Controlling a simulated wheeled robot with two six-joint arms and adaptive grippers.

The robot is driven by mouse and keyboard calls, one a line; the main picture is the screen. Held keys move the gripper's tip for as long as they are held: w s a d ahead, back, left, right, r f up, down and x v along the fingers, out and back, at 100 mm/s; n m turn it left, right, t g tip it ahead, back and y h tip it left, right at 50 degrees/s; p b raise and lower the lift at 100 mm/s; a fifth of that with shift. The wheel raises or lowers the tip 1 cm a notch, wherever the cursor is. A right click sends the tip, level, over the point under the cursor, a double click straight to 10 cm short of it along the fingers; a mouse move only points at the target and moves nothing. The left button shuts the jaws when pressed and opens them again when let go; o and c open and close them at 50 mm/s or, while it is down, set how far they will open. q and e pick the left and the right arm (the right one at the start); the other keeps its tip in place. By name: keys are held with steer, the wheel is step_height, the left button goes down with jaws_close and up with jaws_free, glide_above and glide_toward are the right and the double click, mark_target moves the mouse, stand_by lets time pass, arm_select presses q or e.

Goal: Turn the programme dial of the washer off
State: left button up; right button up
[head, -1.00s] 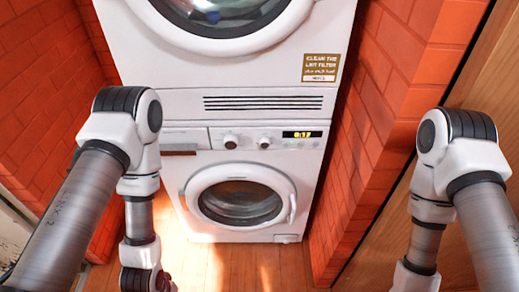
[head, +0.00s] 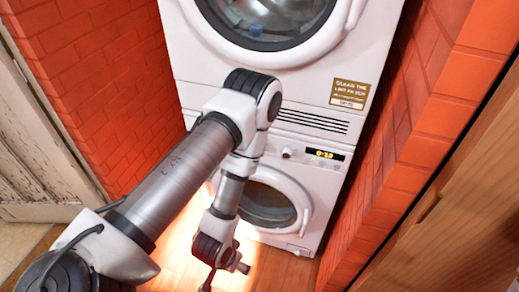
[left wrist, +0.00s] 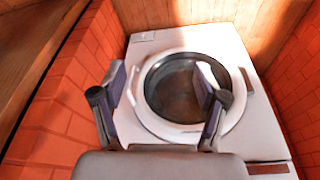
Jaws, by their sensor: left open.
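The white washer (head: 317,190) stands below a stacked dryer. One round knob (head: 287,153) shows on its control panel, left of the lit display (head: 323,153). The rest of the panel to the left is hidden behind my left arm, so I cannot tell which knob is the programme dial. My left gripper (left wrist: 160,78) is open and empty, its fingers apart in front of the washer's round door (left wrist: 180,88). The left wrist view looks upside down, and the gripper's body hides the knobs there. My right gripper is out of view.
The dryer (head: 190,75) sits on top of the washer. Red brick walls (head: 95,90) close in on both sides of the stack. A wooden panel (head: 450,215) stands at the right. The wooden floor (head: 268,265) in front is sunlit.

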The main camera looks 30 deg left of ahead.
arm_select(q)
steer(key=w+a+r+n+t+y+b, duration=0.1)
steer(key=w+a+r+t+b, duration=0.2)
steer(key=w+b, duration=0.5)
steer(key=w+a+r+n+t+y+b, duration=0.2)
steer(key=w+a+t+b, duration=0.4)
steer(key=w, duration=0.7)
steer(key=w+a+r+n+t+y+b, duration=0.2)
steer(key=w+a+r+t+b, duration=0.2)
steer(key=w+b, duration=0.6)
steer(key=shift+w+a+r+t, duration=0.15)
steer(key=shift+w+r+t, duration=0.25)
steer(key=shift+r+t, duration=0.2)
steer(key=c, duration=1.2)
